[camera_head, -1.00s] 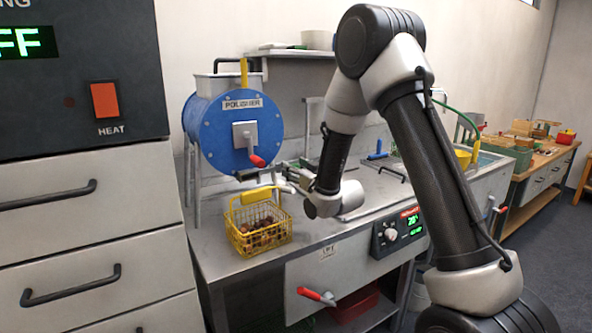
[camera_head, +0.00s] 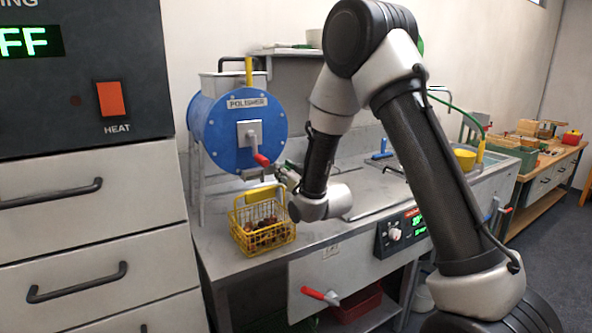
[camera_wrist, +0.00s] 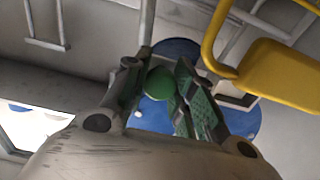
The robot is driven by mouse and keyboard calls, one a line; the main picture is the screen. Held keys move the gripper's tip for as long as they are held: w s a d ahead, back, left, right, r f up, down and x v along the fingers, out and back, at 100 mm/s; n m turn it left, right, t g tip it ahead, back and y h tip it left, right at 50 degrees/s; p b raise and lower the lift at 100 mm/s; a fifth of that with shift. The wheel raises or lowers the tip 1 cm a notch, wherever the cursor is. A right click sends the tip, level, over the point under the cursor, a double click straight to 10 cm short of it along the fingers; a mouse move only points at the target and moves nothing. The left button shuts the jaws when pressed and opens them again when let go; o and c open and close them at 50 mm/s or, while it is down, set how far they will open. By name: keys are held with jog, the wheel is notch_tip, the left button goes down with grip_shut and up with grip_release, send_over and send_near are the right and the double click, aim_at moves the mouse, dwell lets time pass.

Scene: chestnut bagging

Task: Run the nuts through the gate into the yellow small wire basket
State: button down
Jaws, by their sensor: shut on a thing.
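The blue drum (camera_head: 215,135) labelled POLISHER stands on the steel bench, with a red-handled crank (camera_head: 262,160) on its front. A dark outlet piece (camera_head: 253,174), perhaps the gate, shows beneath it. The yellow small wire basket (camera_head: 240,236) stands upright below the outlet, and brown nuts (camera_head: 266,231) lie in it. Its yellow handle (camera_wrist: 275,75) is close beside my gripper in the wrist view. My gripper (camera_head: 281,175) is low in front of the drum. In the wrist view, its green-padded fingers (camera_wrist: 175,92) are shut on a green round knob (camera_wrist: 160,83). What the knob joins is hidden.
The steel bench (camera_head: 225,265) has a control panel (camera_head: 400,232) and a red-handled lever (camera_head: 318,295) on its front. A dark heating unit with drawers (camera_head: 90,245) stands close on the left. A wooden bench (camera_head: 540,180) holds boxes at the far right.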

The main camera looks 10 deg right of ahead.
jog(key=shift+s+a, duration=0.1)
jog(key=shift+a, duration=0.15)
jog(key=c, duration=1.1)
grip_release()
jog(key=shift+a, duration=0.15)
jog(key=shift+c, duration=0.2)
jog(key=v, duration=0.7)
jog(key=shift+s, duration=0.25)
